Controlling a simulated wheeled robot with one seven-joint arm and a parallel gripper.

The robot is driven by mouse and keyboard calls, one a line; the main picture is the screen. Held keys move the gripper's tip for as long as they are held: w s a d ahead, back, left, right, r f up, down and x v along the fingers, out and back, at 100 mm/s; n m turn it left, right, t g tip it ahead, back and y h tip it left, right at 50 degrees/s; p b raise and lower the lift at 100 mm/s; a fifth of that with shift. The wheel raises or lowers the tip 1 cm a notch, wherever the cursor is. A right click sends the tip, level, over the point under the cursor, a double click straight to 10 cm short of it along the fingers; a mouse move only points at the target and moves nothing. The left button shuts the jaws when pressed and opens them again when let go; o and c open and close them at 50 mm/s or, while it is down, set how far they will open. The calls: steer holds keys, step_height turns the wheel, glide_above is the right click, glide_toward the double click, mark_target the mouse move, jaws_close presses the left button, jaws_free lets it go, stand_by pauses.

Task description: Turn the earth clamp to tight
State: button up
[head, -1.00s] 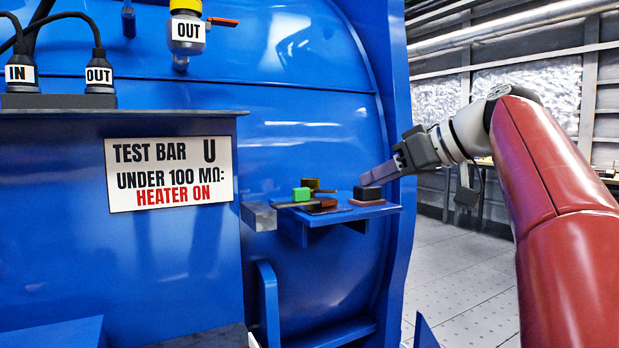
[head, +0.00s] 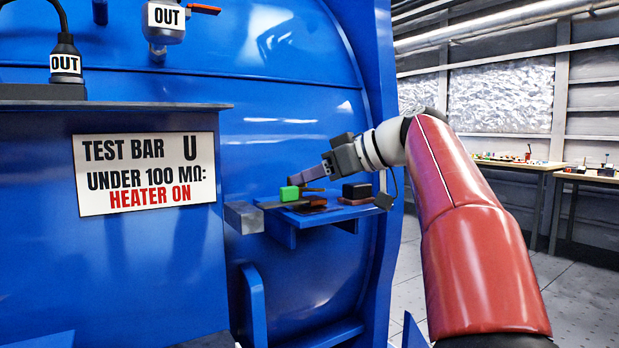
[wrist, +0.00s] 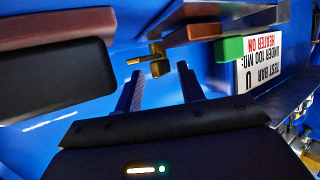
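A small brass-coloured piece with a short arm, probably the earth clamp (head: 313,190), is on the blue shelf (head: 342,212). The brass piece also shows in the wrist view (wrist: 156,56), just ahead of my fingertips and roughly between them. My gripper (head: 294,180) reaches in over the shelf from the right, and in the head view its fingers partly cover the back of the shelf. In the wrist view my gripper (wrist: 160,75) is open, with a clear gap and nothing held. Whether a finger touches the brass piece, I cannot tell.
A green block (head: 289,194) sits on a dark bar at the shelf's left, near my fingertips. A black block on a reddish base (head: 356,191) stands at the right. A blue tank wall (head: 290,100) is close behind. Open floor lies right.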

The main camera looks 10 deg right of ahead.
steer(key=shift+w+a+f, duration=0.1)
steer(key=shift+w+a, duration=0.05)
steer(key=shift+a, duration=0.05)
steer(key=shift+c, duration=0.2)
jaws_close()
steer(key=shift+m+h+b, duration=0.3)
steer(key=shift+b, duration=0.1)
steer(key=shift+s+a+f+m+t+h+b, duration=0.1)
steer(key=shift+s+m+t+h+b, duration=0.05)
steer(key=shift+m+t+h+b, duration=0.3)
steer(key=shift+s+a+m+t+h+b, duration=0.1)
steer(key=shift+s+m+t+h+b, duration=0.05)
steer(key=shift+m+t+h+b, duration=0.25)
steer(key=shift+s+a+m+t+h+b, duration=0.1)
steer(key=shift+m+t+h+b, duration=0.1)
steer(key=shift+m+t+h, duration=0.25)
steer(key=shift+a+m+t+h+b, duration=0.1)
steer(key=shift+m+t+h+b, duration=0.1)
steer(key=shift+m+h, duration=0.25)
steer(key=m+h, duration=0.2)
steer(key=m+t+h+p, duration=0.1)
steer(key=m+h, duration=0.1)
steer(key=shift+s+a+r+h, duration=0.1)
steer(key=shift+a+r+h, duration=0.15)
steer(key=shift+a, duration=0.15)
steer(key=shift+a+f+m+h+p, duration=0.15)
steer(key=shift+m+h+p, duration=0.25)
steer(key=shift+m+h, duration=0.75)
